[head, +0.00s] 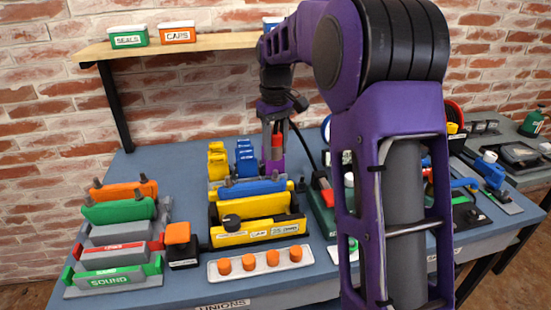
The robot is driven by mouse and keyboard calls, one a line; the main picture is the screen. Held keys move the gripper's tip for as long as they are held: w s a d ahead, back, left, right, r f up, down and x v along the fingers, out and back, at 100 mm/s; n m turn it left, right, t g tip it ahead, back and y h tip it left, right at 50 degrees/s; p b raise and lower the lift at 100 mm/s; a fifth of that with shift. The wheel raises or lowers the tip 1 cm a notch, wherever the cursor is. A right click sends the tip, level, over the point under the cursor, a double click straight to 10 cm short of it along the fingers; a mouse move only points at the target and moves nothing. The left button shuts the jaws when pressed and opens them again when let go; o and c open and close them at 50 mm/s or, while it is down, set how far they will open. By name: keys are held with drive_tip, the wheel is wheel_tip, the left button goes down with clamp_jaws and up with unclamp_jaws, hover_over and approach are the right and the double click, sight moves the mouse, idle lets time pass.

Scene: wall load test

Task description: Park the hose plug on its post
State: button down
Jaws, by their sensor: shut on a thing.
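My gripper (274,146) points down over the back middle of the workbench, shut on a red plug (277,141) held upright between its fingers. A thin black hose (303,146) runs down and right from beside the gripper toward the bench. A purple block (273,168) shows directly below the fingers. I cannot tell whether it is the post's base or whether the plug touches it. No post is clearly visible; the gripper and my arm hide much of that area.
Blue and yellow pieces (217,163) stand left of the gripper. A yellow holder (258,232) and a tray of orange knobs (262,261) are in front. Green and orange racks (118,212) stand left. A shelf (190,46) hangs behind. My arm hides the bench's right middle.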

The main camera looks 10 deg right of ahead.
sight(276, 133)
drive_tip(key=shift+r+p, duration=0.3)
drive_tip(key=shift+r, duration=1.65)
drive_tip(key=w+d+f+m+p, duration=0.1)
drive_tip(key=w+d+f+m, duration=0.1)
drive_tip(key=d+f+m, duration=0.1)
drive_tip(key=w+d+f+m+p, duration=0.2)
drive_tip(key=w+d+f+m, duration=0.1)
drive_tip(key=f+m, duration=0.1)
drive_tip(key=w+d+f+m+p, duration=0.2)
drive_tip(key=w+d+f+m, duration=0.1)
drive_tip(key=d+f+m, duration=0.1)
drive_tip(key=shift+d+f+m, duration=0.1)
drive_tip(key=shift+f+m, duration=0.1)
drive_tip(key=shift+m, duration=0.2)
wheel_tip(276, 133, down, 4)
drive_tip(key=shift+w+f+b, duration=0.15)
drive_tip(key=shift+f+b, duration=0.1)
drive_tip(key=shift+b, duration=0.8)
drive_tip(key=shift+f, duration=0.45)
drive_tip(key=shift+f, duration=0.15)
drive_tip(key=shift+f+b, duration=0.7)
drive_tip(key=shift+f, duration=0.4)
